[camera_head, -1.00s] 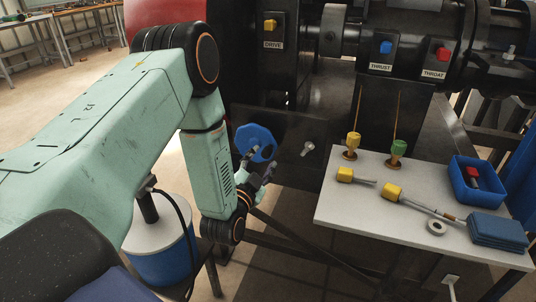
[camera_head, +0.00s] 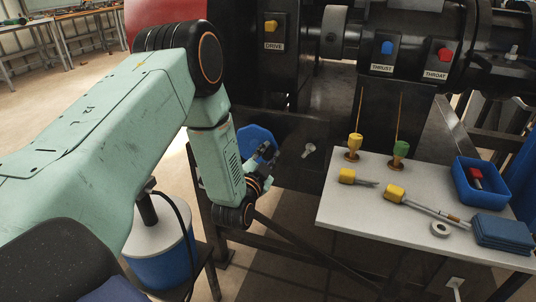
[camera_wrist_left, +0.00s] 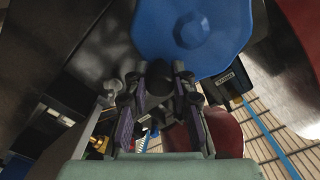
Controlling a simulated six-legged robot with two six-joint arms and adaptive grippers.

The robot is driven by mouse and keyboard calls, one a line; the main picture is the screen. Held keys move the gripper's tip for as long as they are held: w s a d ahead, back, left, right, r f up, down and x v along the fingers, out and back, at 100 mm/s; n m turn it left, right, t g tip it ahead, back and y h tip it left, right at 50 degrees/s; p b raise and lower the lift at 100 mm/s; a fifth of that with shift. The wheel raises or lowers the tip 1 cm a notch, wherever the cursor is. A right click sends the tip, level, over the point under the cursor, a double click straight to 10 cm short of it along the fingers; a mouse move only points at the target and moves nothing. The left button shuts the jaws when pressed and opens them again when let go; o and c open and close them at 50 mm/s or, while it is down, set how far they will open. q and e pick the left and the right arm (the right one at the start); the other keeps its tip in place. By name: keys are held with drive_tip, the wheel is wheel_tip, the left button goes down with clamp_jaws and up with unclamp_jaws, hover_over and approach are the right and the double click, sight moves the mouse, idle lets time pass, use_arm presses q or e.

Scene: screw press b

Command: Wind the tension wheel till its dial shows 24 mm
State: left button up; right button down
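The tension wheel is a blue, lobed handwheel (camera_head: 255,138) on the dark machine's lower side; the arm partly covers it in the head view. No dial reading is legible. My right gripper is out of view.
A grey bolt-like knob (camera_head: 308,150) sits right of the wheel. A blue drum (camera_head: 160,250) stands below my left arm.

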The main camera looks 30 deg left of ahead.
sight(267, 137)
use_arm(q)
clamp_jaws()
drive_tip(key=shift+r, duration=0.1)
drive_tip(key=n, duration=0.1)
drive_tip(key=r+n+p, duration=0.1)
drive_tip(key=n, duration=0.1)
drive_tip(key=shift+a+r+n+p, duration=0.25)
drive_tip(key=shift+n+p, duration=0.05)
drive_tip(key=shift+p, duration=0.1)
drive_tip(key=shift+s+a+r+n+p, duration=0.1)
drive_tip(key=shift+a+r+n+p, duration=0.1)
drive_tip(key=shift+n, duration=0.5)
drive_tip(key=shift+s+a+r+n+p, duration=0.15)
drive_tip(key=shift+r+n+p, duration=0.1)
drive_tip(key=shift+n, duration=0.45)
drive_tip(key=shift+w+a+r+n+p, duration=0.1)
drive_tip(key=shift+a+r+n+p, duration=0.1)
drive_tip(key=shift+n, duration=0.5)
drive_tip(key=o, duration=0.6)
unclamp_jaws()
drive_tip(key=shift+s, duration=0.1)
